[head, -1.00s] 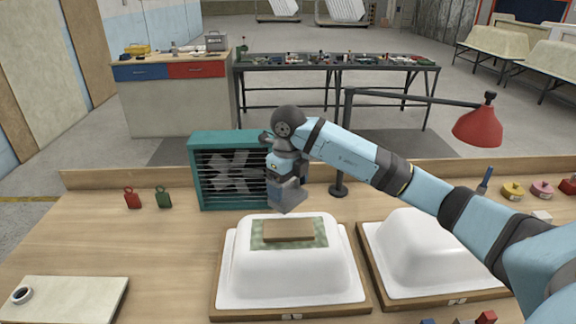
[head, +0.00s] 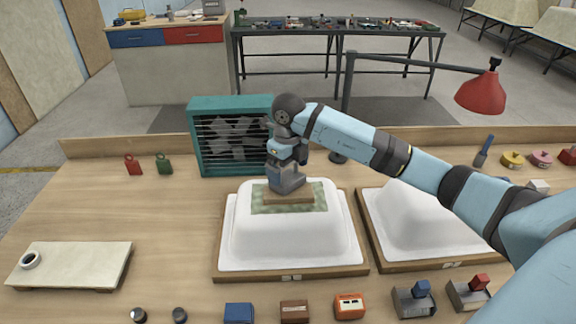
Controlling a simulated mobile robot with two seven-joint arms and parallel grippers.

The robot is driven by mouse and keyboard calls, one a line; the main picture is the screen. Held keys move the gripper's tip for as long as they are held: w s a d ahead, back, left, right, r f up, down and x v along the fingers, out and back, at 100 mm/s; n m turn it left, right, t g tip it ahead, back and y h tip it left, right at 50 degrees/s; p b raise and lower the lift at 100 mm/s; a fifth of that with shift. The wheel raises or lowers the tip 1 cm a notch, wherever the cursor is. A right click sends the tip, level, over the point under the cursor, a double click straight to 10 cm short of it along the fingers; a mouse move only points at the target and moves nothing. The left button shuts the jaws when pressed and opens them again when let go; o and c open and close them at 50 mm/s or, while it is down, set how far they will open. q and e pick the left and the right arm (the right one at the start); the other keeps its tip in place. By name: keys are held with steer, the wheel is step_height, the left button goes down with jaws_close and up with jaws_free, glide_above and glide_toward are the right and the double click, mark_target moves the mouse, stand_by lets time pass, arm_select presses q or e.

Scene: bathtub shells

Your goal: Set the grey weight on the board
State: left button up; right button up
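The grey weight (head: 287,184) is a small block under my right gripper (head: 287,165), which points down and appears shut on its top. The weight is over the back part of the brown board (head: 293,199); its lower edge meets the board in the picture, but I cannot tell whether it touches. The board lies flat on a green mottled patch (head: 317,201) on top of the left white tub shell (head: 290,240). The fingertips are too small to see clearly. My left gripper is not in view.
A teal fan box (head: 232,103) stands close behind the left shell. A second white shell (head: 415,225) and a red lamp (head: 481,92) are to the right. Red (head: 132,166) and green (head: 164,165) weights stand left. Several small items, including a blue box (head: 239,313), line the front.

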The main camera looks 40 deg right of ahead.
mark_target(288, 178)
steer(key=shift+r, duration=0.15)
